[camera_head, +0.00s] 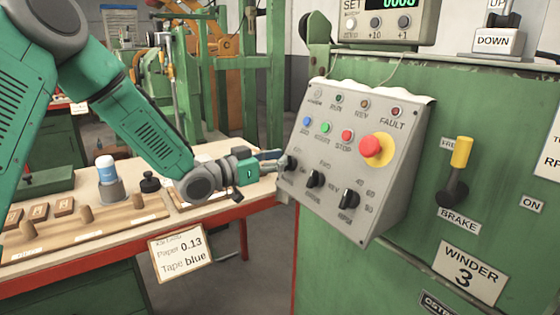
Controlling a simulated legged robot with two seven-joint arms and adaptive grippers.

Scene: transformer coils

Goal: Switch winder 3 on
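The green winder cabinet (400,250) fills the right side and carries a "WINDER 3" plate (468,276). Its grey sloped control box (375,185) has a red emergency button on yellow (370,146), blue, green and red push buttons, small lamps labelled RUN and FAULT, and black rotary switches. My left gripper (270,160) reaches in from the left, its fingertips at the leftmost black switch (290,164). The fingers partly overlap each other, so I cannot tell whether they grip the switch. The middle switch (315,179) and right switch (348,200) are clear. My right gripper is not in view.
A yellow-handled brake lever (461,153) stands upright right of the box. A counter with a green display (388,14) sits above, beside an UP/DOWN switch (498,40).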

